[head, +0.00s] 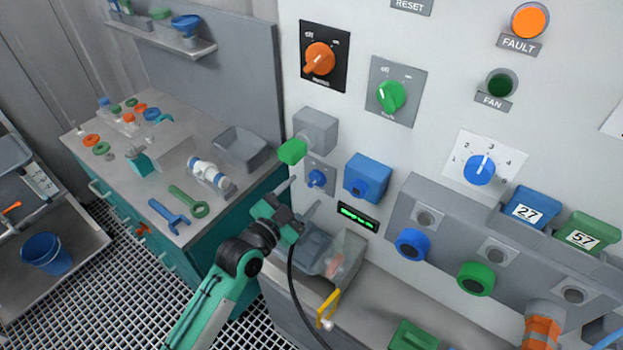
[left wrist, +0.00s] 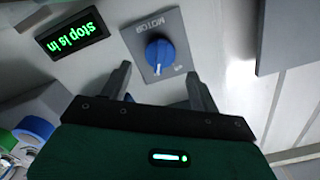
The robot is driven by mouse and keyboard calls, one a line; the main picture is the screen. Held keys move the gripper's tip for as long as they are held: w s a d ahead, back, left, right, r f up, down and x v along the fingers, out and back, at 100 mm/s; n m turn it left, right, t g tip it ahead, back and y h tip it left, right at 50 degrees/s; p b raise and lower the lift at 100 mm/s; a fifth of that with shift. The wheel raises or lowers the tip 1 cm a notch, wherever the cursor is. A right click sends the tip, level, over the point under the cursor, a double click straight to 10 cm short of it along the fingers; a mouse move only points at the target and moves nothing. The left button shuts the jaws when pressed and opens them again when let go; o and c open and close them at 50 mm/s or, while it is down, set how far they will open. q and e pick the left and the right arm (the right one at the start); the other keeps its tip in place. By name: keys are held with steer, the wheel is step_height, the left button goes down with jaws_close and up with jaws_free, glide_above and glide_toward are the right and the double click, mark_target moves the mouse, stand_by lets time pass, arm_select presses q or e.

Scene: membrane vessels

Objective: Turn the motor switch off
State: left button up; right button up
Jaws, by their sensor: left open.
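The motor switch is a small blue knob (head: 317,179) on a grey plate low on the white panel. In the left wrist view the knob (left wrist: 160,57) sits on a plate lettered MOTOR, seen upside down. A white mark on it points toward the picture's bottom; the small position lettering is too small to read surely. My left gripper (head: 300,198) is open and empty, just in front of and below the switch. In the left wrist view its two fingers (left wrist: 159,86) are spread, with the knob between and beyond them, apart from both.
A grey box with a green front (head: 293,151) and a blue box (head: 366,178) flank the switch. A display (head: 358,217) below reads "stop is in" in the wrist view (left wrist: 72,36). Orange (head: 319,58) and green (head: 391,96) knobs are above. A bench (head: 130,180) stands left.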

mark_target(313, 184)
arm_select(q)
steer(key=shift+p+x, duration=0.45)
steer(key=shift+x, duration=1.75)
steer(key=c, duration=0.9)
